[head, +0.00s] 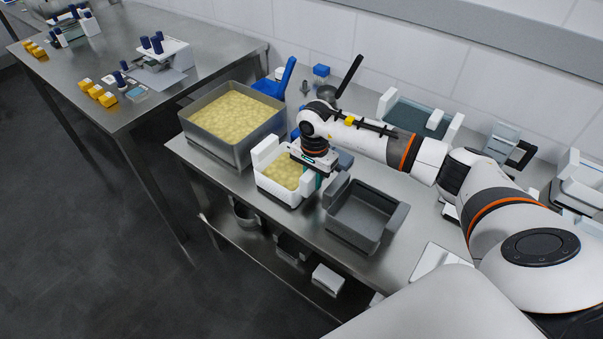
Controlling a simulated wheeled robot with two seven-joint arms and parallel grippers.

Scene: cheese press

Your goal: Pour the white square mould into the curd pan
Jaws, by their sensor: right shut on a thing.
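The white square mould (286,197) stands upright near the front edge of the steel bench and is filled with yellow curd. My right gripper (311,176) reaches in from the right and is shut on the mould's right side; its fingertips are partly hidden by the wrist. The curd pan (224,157) is a large steel pan full of yellow curd, just to the left of and behind the mould. I cannot tell whether the mould touches the bench. My left gripper is not in view.
An empty grey mould (356,233) stands just right of the white mould. A blue scoop (287,75) and a black-handled tool (350,76) are behind. A teal-grey container (411,117) is at the back. A second table (104,71) with yellow blocks stands at left.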

